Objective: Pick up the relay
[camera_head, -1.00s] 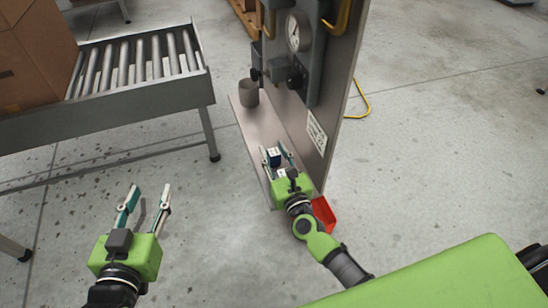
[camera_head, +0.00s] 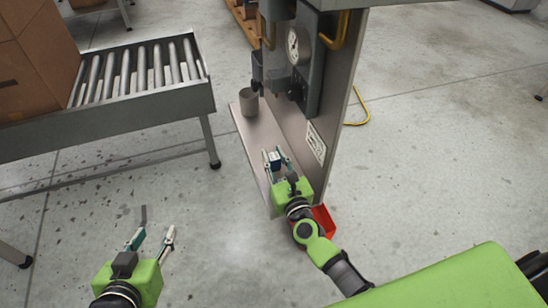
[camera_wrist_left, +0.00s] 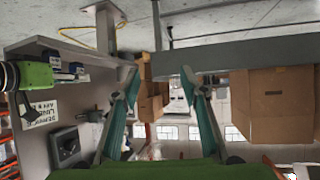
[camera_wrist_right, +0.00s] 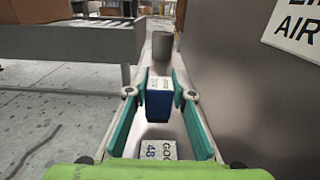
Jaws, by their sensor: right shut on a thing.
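The relay looks like a small blue box with a white top (camera_wrist_right: 159,100). It stands upright between the fingers of my right gripper (camera_head: 273,153), above or on the narrow metal shelf (camera_head: 256,150). My right gripper is shut on the relay, with a teal pad on each side of it. I cannot tell whether the relay's base touches the shelf. My left gripper (camera_head: 154,238) is open and empty over the floor, left of the shelf.
A grey cup (camera_head: 249,102) stands farther along the shelf. An upright panel with a gauge (camera_head: 298,45) borders the shelf on the right. A red bin (camera_head: 323,219) sits below my right wrist. A roller conveyor (camera_head: 130,78) with a cardboard box (camera_head: 40,55) is at left.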

